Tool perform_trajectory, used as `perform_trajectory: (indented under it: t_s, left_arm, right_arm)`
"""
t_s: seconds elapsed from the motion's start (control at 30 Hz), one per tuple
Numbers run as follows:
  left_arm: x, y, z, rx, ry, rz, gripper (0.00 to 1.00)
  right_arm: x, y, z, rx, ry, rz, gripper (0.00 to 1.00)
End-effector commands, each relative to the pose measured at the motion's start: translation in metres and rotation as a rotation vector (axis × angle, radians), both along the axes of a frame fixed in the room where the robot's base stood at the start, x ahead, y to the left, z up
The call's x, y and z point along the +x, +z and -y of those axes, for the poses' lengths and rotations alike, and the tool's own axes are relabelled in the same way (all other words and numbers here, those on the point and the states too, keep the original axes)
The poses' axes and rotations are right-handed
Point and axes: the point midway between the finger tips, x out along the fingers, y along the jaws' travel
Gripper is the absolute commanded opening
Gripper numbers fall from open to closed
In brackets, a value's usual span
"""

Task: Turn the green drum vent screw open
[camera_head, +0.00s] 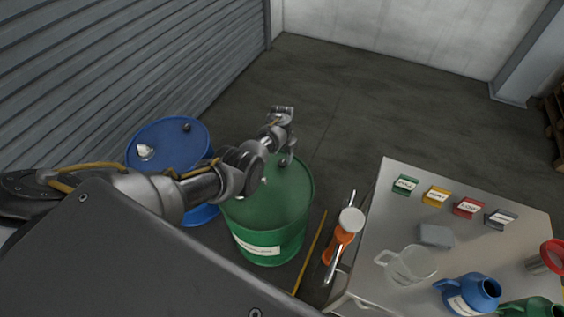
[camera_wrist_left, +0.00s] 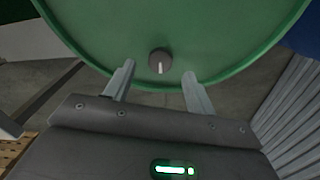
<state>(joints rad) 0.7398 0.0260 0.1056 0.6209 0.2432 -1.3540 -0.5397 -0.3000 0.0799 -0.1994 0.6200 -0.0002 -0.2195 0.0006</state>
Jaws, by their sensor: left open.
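The green drum (camera_head: 268,205) stands on the floor in the middle of the head view, with a pale label on its front. My left gripper (camera_head: 288,158) is over the far part of its lid. In the left wrist view the vent screw (camera_wrist_left: 159,61) is a small dark round knob with a white mark, near the rim of the green lid (camera_wrist_left: 225,35). The open fingers of my left gripper (camera_wrist_left: 158,72) lie on either side of the knob in the picture, with nothing between them gripped. Contact cannot be told. My right gripper is not in view.
A blue drum (camera_head: 165,143) stands close left of the green one, by the shutter wall (camera_head: 110,70). An orange-handled tool (camera_head: 342,238) and a table (camera_head: 385,215) with a clear jug (camera_head: 408,264), a blue jug (camera_head: 470,293) and small labelled blocks are at the right. The floor behind is free.

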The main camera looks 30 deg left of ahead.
Motion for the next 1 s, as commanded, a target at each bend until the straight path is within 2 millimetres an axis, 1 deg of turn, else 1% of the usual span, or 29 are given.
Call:
perform_trajectory:
  t_s: [0.03, 0.2, 0.33, 0.63, 0.67, 0.9, 1.0]
  left_arm:
    - [-0.001, -0.013, 0.0, 0.0, 0.001, -0.003, 0.55]
    - [0.0, -0.034, -0.001, 0.0, 0.002, -0.001, 0.55]
    - [0.0, -0.041, -0.001, 0.0, 0.002, 0.001, 0.55]
    - [0.0, -0.042, -0.001, 0.0, 0.002, 0.001, 0.55]
    - [0.0, -0.042, -0.001, 0.0, 0.002, 0.001, 0.53]
    - [0.0, -0.042, -0.001, 0.0, 0.002, 0.001, 0.21]
    - [0.0, -0.042, -0.001, 0.0, 0.002, 0.001, 0.1]
  right_arm:
    - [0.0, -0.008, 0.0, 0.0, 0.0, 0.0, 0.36]
    - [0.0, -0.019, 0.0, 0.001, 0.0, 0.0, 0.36]
    - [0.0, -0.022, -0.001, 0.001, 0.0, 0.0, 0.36]
    - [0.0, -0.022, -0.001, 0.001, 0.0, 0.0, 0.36]
    - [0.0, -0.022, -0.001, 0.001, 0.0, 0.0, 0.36]
    - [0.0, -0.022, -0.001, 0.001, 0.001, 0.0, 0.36]
    - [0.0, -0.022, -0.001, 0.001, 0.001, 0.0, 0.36]
